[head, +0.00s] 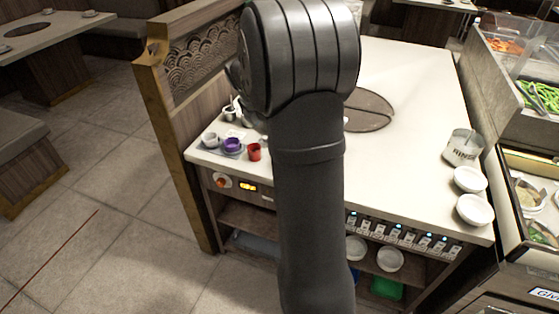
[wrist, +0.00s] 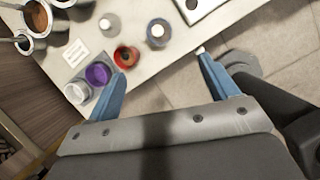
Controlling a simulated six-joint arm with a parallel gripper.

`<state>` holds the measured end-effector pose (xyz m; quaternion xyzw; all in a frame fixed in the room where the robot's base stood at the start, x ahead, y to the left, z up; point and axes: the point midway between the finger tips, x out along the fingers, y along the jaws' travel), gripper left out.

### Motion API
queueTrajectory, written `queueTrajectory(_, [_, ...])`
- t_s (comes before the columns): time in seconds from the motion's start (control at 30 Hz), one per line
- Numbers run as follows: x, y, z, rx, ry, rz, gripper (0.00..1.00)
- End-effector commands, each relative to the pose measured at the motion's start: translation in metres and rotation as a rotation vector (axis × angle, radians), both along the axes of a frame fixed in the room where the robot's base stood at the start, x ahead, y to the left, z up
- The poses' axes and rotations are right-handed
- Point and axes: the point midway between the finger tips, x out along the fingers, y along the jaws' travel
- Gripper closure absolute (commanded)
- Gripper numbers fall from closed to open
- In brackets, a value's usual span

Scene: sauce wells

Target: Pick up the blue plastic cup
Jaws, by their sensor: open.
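A purple cup (head: 233,146) stands near the table's left front corner; it also shows in the wrist view (wrist: 97,73). The gripper is mostly hidden in the head view.
A greyish cup (wrist: 109,24) and a white-topped container (wrist: 157,31) stand beyond the red cup. Dark sauce wells (wrist: 36,17) lie at upper left. The table (head: 415,95) ends close to the cups. White bowls (head: 475,209) and a clear rinse pitcher (head: 463,147) stand at right.

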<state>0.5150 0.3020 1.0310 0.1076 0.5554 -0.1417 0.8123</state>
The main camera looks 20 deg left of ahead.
Motion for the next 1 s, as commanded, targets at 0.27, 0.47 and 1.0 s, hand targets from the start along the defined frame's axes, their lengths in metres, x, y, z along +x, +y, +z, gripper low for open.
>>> queueTrajectory(0.27, [0.011,-0.001,-0.031,-0.029,-0.016,0.046,0.21])
queueTrajectory(0.47, [0.026,-0.006,-0.072,-0.028,-0.014,0.044,0.21])
queueTrajectory(1.0, [0.045,-0.013,-0.125,-0.026,-0.016,0.044,0.21])
